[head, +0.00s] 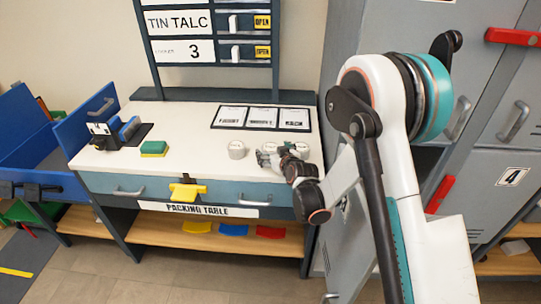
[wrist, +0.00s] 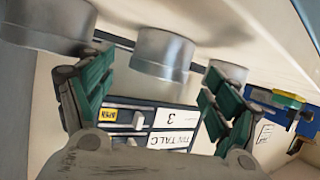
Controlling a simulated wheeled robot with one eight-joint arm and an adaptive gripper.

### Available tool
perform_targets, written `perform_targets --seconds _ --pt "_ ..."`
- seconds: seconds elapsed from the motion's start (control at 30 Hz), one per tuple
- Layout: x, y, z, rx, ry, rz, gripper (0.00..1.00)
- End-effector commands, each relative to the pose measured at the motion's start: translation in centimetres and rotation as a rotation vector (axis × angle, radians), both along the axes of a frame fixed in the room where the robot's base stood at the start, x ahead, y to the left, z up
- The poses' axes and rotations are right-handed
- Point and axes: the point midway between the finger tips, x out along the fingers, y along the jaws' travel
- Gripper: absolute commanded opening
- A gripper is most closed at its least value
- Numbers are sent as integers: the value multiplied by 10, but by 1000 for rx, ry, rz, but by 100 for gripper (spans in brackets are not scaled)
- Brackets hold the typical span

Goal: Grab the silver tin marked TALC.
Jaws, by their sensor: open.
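Silver tins stand on the white top of the packing table (head: 190,120). In the head view one tin (head: 237,150) stands left of my gripper (head: 268,158) and another (head: 301,151) stands behind its right side; one between them is mostly hidden by my gripper. The wrist view is turned over and shows three tins: a left tin (wrist: 45,22), a middle tin (wrist: 162,55) and a right tin (wrist: 228,72). My gripper (wrist: 160,82) is open, its green-padded fingers spread to either side of the middle tin. I cannot read TALC on any tin.
A board behind the table reads TIN TALC (head: 178,22) and 3. Framed cards (head: 262,118) lie behind the tins. A green and yellow block (head: 154,148) and a small black-and-blue device (head: 118,132) stand left. Grey lockers (head: 490,110) rise at right.

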Motion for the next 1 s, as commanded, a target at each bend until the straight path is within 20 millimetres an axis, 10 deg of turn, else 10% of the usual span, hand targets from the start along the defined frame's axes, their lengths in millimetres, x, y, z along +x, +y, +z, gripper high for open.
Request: perform_targets --seconds 0.47,0.7,1.0 --pt "22 8 -10 -1 0 0 82" --pt "22 8 -10 -1 0 0 29" --pt "22 8 -9 0 0 0 29"
